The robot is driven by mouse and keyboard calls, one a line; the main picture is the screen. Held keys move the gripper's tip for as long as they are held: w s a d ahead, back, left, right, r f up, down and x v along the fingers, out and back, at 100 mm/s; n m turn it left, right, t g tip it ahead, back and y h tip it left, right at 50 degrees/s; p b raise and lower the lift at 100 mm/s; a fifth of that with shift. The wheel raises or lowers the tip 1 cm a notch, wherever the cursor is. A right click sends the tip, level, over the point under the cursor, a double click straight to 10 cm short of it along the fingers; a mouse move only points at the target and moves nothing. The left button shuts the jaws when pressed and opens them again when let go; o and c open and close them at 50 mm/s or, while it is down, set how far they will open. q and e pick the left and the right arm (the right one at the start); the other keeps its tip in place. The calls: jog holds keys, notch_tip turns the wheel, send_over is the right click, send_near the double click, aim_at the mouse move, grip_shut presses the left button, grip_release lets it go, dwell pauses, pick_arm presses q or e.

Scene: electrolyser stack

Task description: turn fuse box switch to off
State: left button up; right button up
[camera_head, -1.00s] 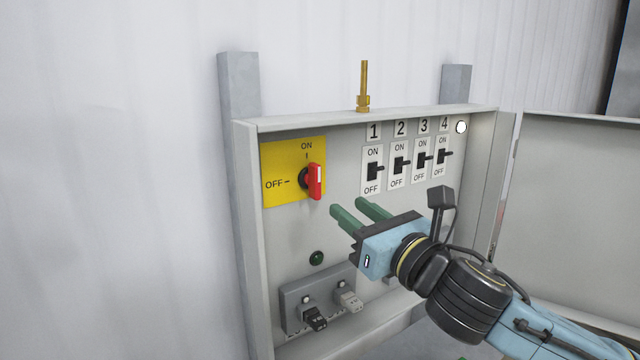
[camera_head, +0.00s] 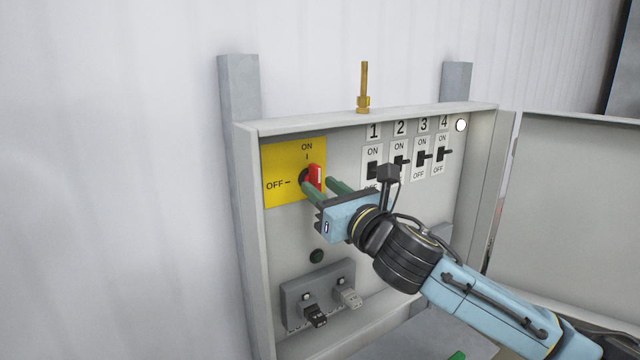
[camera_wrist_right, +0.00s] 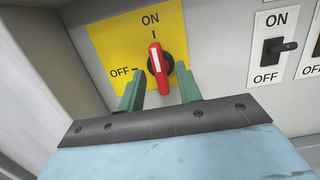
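The fuse box (camera_head: 285,231) stands open. Its red rotary switch (camera_head: 315,176) sits on a yellow plate (camera_head: 279,191) marked ON at the top and OFF at the left. The switch handle is upright, in line with ON; it also shows in the right wrist view (camera_wrist_right: 156,66). My right gripper (camera_head: 322,186) is open, its green fingers around the lower part of the handle. In the right wrist view, one finger is left and one right of the handle, with gaps on both sides.
Several numbered black breaker switches (camera_head: 373,169) are right of the red switch, partly behind my right gripper. The box door (camera_head: 575,215) hangs open at right.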

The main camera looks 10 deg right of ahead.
grip_shut()
jog(key=shift+d+r+n+p, duration=0.1)
jog(key=shift+r+n+p, duration=0.05)
jog(key=shift+n+p, duration=0.95)
jog(key=shift+n+g+y+p, duration=0.3)
jog(key=shift+n+y+p, duration=0.1)
jog(key=shift+n+p, duration=0.7)
jog(key=shift+n, duration=0.5)
